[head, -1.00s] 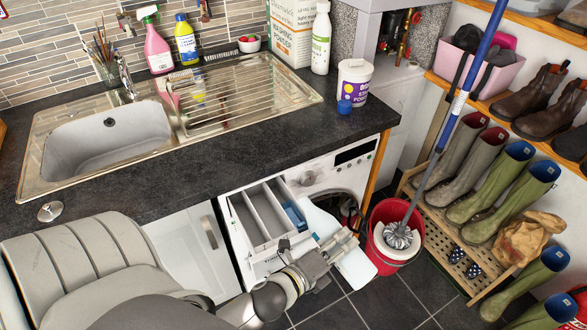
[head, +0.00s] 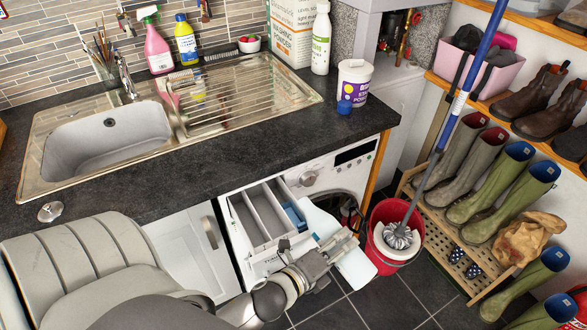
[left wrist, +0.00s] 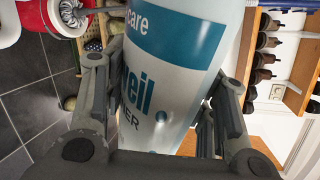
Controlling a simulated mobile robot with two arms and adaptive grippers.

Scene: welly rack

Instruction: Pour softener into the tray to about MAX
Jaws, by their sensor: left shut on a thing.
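The pulled-out detergent tray (head: 249,222) has several compartments and sits at the washing machine's upper left. A blue part (head: 294,215) shows in its right compartment; I cannot tell whether it is an insert or liquid. My left gripper (head: 343,245) is shut around the pale softener bottle (head: 357,267), just right of the tray. The bottle is tilted, its upper end (head: 315,220) toward the tray's right compartment. In the left wrist view, the bottle (left wrist: 175,85) with its teal label fills the space between the fingers. Its mouth, any stream and the MAX mark cannot be made out.
A red bucket (head: 385,262) with a mop stands close right of the bottle. A boot rack (head: 462,262) is further right. A blue cap (head: 344,107) and a powder tub (head: 355,80) stand on the worktop.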

